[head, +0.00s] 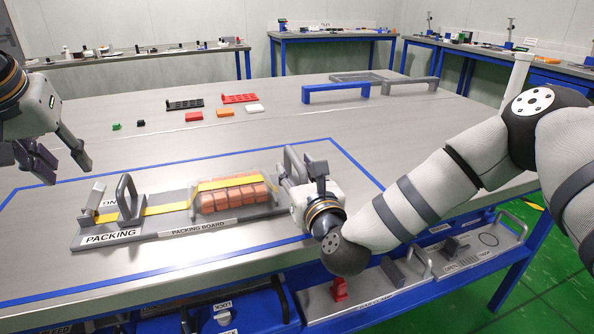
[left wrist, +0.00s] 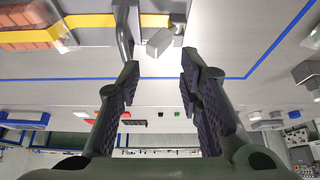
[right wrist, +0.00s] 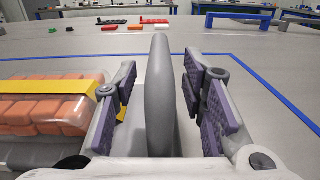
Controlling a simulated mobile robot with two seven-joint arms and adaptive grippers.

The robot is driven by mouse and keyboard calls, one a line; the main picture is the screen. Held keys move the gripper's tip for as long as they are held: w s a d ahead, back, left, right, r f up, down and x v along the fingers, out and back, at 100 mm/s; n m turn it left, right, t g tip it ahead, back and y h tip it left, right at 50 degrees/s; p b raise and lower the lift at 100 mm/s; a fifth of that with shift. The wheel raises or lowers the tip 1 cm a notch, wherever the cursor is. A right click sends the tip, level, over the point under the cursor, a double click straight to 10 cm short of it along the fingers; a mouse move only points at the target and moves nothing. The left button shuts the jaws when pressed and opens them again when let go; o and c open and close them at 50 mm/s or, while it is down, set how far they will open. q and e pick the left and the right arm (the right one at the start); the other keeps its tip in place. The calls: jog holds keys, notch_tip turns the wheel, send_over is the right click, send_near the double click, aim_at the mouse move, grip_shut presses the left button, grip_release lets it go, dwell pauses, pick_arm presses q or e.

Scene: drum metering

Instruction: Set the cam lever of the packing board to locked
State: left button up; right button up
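The packing board (head: 150,228) lies on the table with a yellow strap over a clear-wrapped pack of orange blocks (head: 228,196). At its left end a grey lever with a blocky top (head: 97,193), apparently the cam lever, stands up, leaning slightly right. It also shows in the left wrist view (left wrist: 160,42), beyond the fingers. My left gripper (head: 58,158) is open and empty, above and left of the board. My right gripper (right wrist: 162,95) is open around the board's right loop handle (right wrist: 158,80), with gaps on both sides. Whether that lever is locked I cannot tell.
A second loop handle (head: 127,198) stands just right of the lever. Blue tape (head: 345,152) outlines the area around the board. Small black, red and orange parts and a blue bracket (head: 335,92) lie further back. Bare table lies between.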

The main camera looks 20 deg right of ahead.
grip_shut()
pick_arm(q)
grip_shut()
jog(key=s+a+f+m+t+h, duration=0.1)
jog(key=s+a+f+m+h, duration=0.1)
jog(key=m, duration=0.8)
jog(key=s+a+f+m+t+h, duration=0.1)
jog(key=m+h, duration=0.3)
jog(key=m, duration=0.7)
jog(key=s+a+f+m+h, duration=0.3)
jog(key=m, duration=0.8)
jog(key=shift+a+f+t, duration=0.15)
jog(key=shift+f+t, duration=0.25)
